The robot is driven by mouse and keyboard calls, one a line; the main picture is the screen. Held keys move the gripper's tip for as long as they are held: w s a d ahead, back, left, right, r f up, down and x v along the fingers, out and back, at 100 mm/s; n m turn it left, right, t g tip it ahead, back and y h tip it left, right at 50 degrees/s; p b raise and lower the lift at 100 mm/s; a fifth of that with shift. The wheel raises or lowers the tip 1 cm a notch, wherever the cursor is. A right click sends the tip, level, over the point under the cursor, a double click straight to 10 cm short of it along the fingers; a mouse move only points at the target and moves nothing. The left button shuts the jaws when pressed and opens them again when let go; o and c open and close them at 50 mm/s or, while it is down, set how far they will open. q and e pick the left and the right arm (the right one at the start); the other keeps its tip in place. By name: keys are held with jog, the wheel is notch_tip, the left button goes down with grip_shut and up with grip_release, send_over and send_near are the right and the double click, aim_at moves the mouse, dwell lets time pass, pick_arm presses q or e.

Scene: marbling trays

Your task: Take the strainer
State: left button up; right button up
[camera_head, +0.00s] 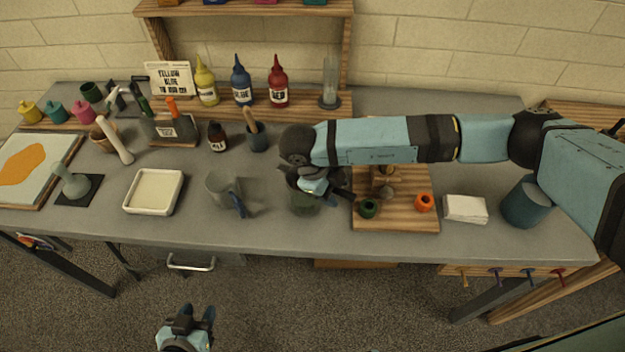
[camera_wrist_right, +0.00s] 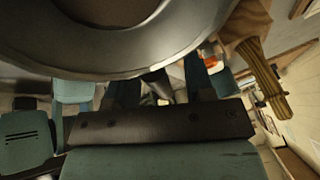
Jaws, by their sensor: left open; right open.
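I cannot pick out the strainer with certainty. My right gripper (camera_head: 325,190) is open at the dark green round vessel (camera_head: 305,208), left of the wooden board (camera_head: 395,218), and my arm hides much of what is there. In the right wrist view a large grey round rim (camera_wrist_right: 170,55) fills the top, very close to the camera; I cannot tell whether it belongs to the strainer. My left gripper (camera_head: 190,315) is open and empty, in front of the table over the floor.
A grey pitcher (camera_head: 222,188) stands left of the vessel, and a white tray (camera_head: 153,208) further left. Small green (camera_head: 368,209) and orange (camera_head: 424,203) pieces sit on the board. A white stack (camera_head: 465,208) and a blue-grey cylinder (camera_head: 525,205) stand at right. Bottles line the back.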

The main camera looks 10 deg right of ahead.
jog(key=shift+a, duration=0.1)
grip_shut()
jog(key=shift+r, duration=0.1)
